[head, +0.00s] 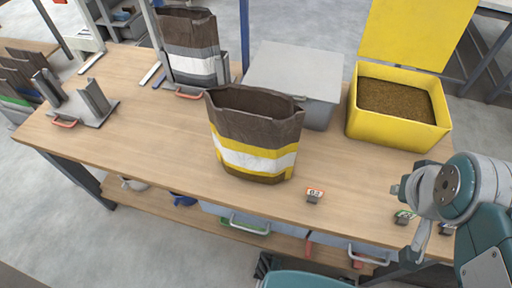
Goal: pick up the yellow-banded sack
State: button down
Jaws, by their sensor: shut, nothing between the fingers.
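The yellow-banded sack (254,134) stands upright on the wooden bench in the head view, near the middle. It is brown with a white band edged in yellow, and its wide mouth is open at the top. Nothing holds it. Part of my arm shows at the right edge, well to the right of the sack and apart from it. I cannot make out my gripper's fingers in this view.
A grey-banded sack (189,49) stands in a holder at the back left. An empty metal holder (77,102) is at the left end. Behind the sack is a grey-lidded bin (296,72); right of that, a yellow pellet bin (398,130). A number tag (314,195) stands front right.

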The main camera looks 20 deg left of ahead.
jog(key=c, duration=0.8)
grip_release()
jog(key=shift+o, duration=0.8)
jog(key=w+a+f+m+g+y, duration=0.6)
jog(key=w+a+f+m, duration=0.1)
jog(key=m, duration=0.1)
jog(key=shift+a+f+m+y, duration=0.25)
jog(key=shift+f+m+y, duration=0.05)
jog(key=shift+f+y, duration=0.1)
jog(key=w+a+f+m+y, duration=0.3)
jog(key=w+f+m+y, duration=0.35)
jog(key=w+m, duration=0.25)
jog(key=x, duration=1)
jog(key=shift+s+a+r, duration=0.15)
jog(key=shift+a+r, duration=0.05)
jog(key=shift+a, duration=0.15)
